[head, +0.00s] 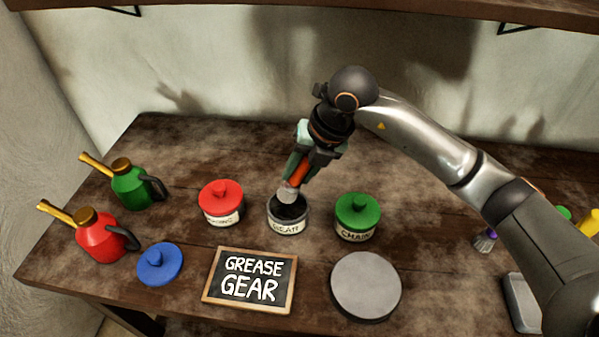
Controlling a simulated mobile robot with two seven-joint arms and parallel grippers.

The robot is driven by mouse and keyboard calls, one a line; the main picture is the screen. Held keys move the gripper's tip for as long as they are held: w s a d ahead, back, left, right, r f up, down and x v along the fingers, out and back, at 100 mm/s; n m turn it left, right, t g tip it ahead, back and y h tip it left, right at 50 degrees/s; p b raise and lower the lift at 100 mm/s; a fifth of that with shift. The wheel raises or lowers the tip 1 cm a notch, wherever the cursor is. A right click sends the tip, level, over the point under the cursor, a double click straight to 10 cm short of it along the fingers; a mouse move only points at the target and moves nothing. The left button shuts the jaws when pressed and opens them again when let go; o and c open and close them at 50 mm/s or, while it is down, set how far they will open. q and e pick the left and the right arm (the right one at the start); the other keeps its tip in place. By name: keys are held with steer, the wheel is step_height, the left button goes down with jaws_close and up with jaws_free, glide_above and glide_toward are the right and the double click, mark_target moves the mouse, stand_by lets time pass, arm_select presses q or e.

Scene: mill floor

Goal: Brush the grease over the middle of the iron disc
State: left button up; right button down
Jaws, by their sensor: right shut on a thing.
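The iron disc (366,285) is a flat grey round plate at the front of the bench, right of the chalkboard, with a bare-looking top. An open tin labelled GEAR (287,226) with dark content stands in the middle. My right gripper (301,172) is above this tin, pointing down, shut on a brush with an orange handle (299,174). The brush's pale head (288,194) is at the tin's mouth; whether its tip touches the grease is hard to tell. My left gripper is not in view.
A red-lidded tin (221,200) and green-lidded CHAIN tin (358,214) flank the open one. A blue lid (160,263) and GREASE GEAR chalkboard (250,280) lie in front. Red (101,236) and green (133,185) oil cans stand left.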

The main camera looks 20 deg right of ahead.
steer(key=shift+r+p, duration=1.25)
steer(key=shift+r, duration=1)
steer(key=s+d+f+m+g+h, duration=0.1)
steer(key=s+m, duration=0.4)
steer(key=m, duration=1.1)
steer(key=s+d+f+m+g+h, duration=0.2)
steer(key=s+d+m+h, duration=0.4)
steer(key=m, duration=1.1)
steer(key=shift+d+g, duration=0.2)
steer(key=shift+g, duration=0.7)
steer(key=shift+s+a+f, duration=0.1)
